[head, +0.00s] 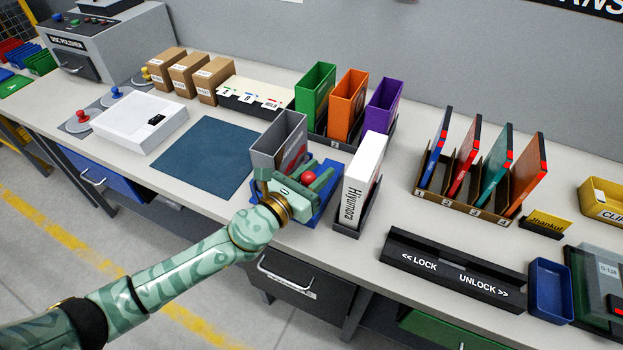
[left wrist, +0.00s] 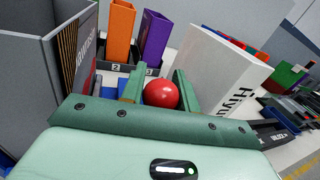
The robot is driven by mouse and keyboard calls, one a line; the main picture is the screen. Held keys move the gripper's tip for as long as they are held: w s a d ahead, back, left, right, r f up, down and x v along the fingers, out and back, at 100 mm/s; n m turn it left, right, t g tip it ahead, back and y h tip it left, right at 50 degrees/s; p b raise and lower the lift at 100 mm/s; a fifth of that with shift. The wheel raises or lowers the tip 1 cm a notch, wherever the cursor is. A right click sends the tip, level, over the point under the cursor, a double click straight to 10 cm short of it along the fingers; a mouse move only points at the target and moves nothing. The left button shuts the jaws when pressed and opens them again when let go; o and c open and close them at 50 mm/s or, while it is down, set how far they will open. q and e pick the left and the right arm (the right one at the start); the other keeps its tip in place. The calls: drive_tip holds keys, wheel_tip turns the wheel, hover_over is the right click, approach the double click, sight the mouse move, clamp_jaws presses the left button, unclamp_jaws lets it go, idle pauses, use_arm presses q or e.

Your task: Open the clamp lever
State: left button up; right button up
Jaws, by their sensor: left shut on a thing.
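The red ball knob (head: 308,177), which looks like the clamp lever's end, sits over a blue base (head: 326,208) near the table's front edge. It also shows in the left wrist view (left wrist: 160,93). My left gripper (head: 305,182) is shut on the knob, with one green finger on each side of it. The lever's arm is hidden by the gripper. A grey open box (head: 268,148) stands upright against the left side of the gripper and hides part of the blue base. My right gripper is not in view.
A white Hiyumora box (head: 358,180) stands close right of the gripper. Green (head: 316,88), orange (head: 347,103) and purple (head: 383,105) bins stand behind. A dark LOCK/UNLOCK panel (head: 455,268) lies at the front right. A blue mat (head: 205,150) lies clear at left.

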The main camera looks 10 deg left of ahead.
use_arm(q)
drive_tip(key=shift+w+f, duration=0.2)
drive_tip(key=shift+w, duration=0.1)
drive_tip(key=shift+s+f, duration=0.15)
drive_tip(key=shift+f, duration=0.1)
idle(0.7)
drive_tip(key=o, duration=1)
drive_tip(key=shift+c, duration=0.2)
drive_tip(key=shift+r, duration=0.15)
